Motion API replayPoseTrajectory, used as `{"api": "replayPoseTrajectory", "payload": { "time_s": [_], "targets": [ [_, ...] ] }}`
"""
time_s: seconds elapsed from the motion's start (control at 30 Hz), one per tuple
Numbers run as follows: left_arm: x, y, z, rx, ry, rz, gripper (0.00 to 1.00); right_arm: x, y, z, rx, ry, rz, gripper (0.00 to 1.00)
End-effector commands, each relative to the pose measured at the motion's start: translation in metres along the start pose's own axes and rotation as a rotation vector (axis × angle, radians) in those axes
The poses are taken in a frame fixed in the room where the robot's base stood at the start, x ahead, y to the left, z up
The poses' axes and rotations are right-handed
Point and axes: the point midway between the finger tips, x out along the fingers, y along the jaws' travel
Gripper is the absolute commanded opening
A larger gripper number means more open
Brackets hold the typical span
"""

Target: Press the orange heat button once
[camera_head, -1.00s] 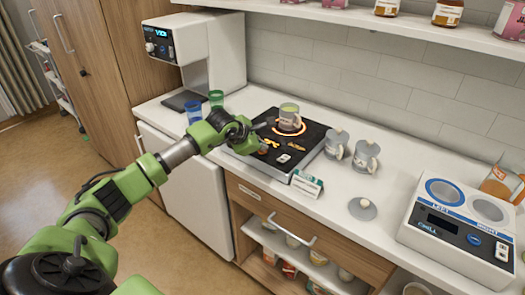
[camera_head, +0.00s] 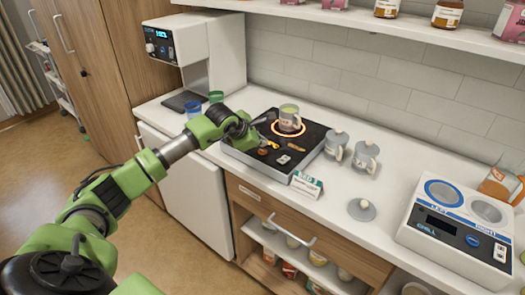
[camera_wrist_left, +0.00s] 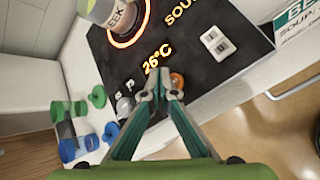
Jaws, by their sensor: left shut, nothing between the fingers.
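The orange heat button (camera_wrist_left: 177,81) is a small round knob on the black hot plate (camera_wrist_left: 105,65), beside the glowing 26°C readout. It shows small in the head view (camera_head: 262,151). My left gripper (camera_wrist_left: 160,90) is shut and empty, its fingertips over the panel just left of the orange button in the wrist view. Whether they touch the panel I cannot tell. In the head view my left gripper (camera_head: 256,142) is over the plate's left edge, its tips partly hidden. My right gripper is not in view.
A silver knob (camera_wrist_left: 124,106) is left of my fingertips. A blue cup (camera_head: 193,110) stands behind my gripper.

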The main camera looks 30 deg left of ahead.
Motion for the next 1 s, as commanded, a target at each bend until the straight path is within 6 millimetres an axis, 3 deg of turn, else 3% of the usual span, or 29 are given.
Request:
{"api": "replayPoseTrajectory", "payload": {
  "time_s": [0.43, 1.0],
  "targets": [
    [-0.031, 0.023, 0.023, 0.001, -0.001, 0.001, 0.00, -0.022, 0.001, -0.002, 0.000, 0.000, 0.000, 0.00],
    [-0.032, 0.023, 0.023, 0.000, 0.000, 0.000, 0.00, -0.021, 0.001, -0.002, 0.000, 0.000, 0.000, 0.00]
  ]
}}
